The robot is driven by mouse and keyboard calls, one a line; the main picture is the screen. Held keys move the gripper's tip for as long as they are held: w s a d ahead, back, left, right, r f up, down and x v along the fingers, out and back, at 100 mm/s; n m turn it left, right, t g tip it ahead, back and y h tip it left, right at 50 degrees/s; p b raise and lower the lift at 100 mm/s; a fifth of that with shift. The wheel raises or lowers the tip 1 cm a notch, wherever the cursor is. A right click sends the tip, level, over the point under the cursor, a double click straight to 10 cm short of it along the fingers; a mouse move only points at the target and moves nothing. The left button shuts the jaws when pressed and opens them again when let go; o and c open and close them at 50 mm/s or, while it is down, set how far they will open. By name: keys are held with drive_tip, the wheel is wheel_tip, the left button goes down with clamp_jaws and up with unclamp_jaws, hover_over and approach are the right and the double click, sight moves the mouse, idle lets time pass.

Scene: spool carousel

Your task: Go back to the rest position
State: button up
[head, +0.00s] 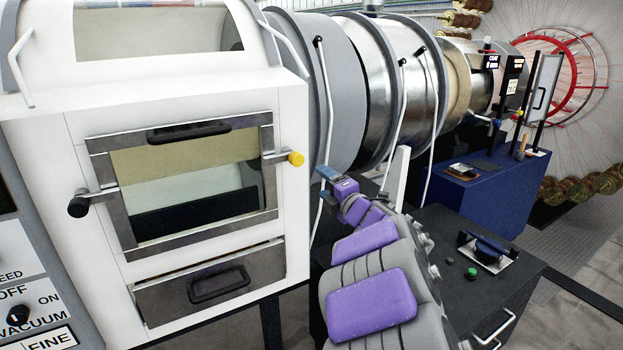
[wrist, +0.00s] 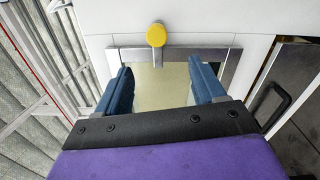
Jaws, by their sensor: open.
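My gripper (head: 324,174) shows in the head view just right of the white cabinet's door, close to the yellow knob (head: 295,159). In the wrist view my gripper (wrist: 163,72) has its two blue fingers spread apart with nothing between them. The yellow knob (wrist: 156,35) stands beyond the fingertips there, and I see no contact. My grey arm with purple pads reaches forward from the bottom of the head view.
The white cabinet (head: 80,140) has a metal-framed window door (head: 128,215) and a drawer (head: 215,283) below. Large metal drums (head: 340,90) stand behind. A dark cabinet (head: 500,300) with a blue-handled device (head: 488,250) stands right of my arm. Open floor (head: 590,255) shows at far right.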

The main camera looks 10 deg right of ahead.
drive_tip(key=s+d+m+g+h, duration=0.3)
drive_tip(key=s+d+m+h, duration=0.55)
drive_tip(key=d+m, duration=0.2)
drive_tip(key=s+f+m+g+h, duration=0.35)
drive_tip(key=s+f+m, duration=0.3)
drive_tip(key=s, duration=0.35)
drive_tip(key=s+a+f+m+g+y, duration=0.2)
drive_tip(key=s+a+f+g, duration=0.1)
drive_tip(key=s, duration=0.8)
drive_tip(key=s+a+f+m+g+y, duration=0.2)
drive_tip(key=s+a+f+g, duration=0.2)
drive_tip(key=s+a, duration=0.3)
drive_tip(key=s+a+f+m+g+y, duration=0.2)
drive_tip(key=s+a+g, duration=0.3)
drive_tip(key=s, duration=1.1)
drive_tip(key=shift+s+a+f+g+y, duration=0.15)
drive_tip(key=shift+a+f+g+y, duration=0.2)
drive_tip(key=shift+f, duration=0.45)
drive_tip(key=shift+c, duration=0.5)
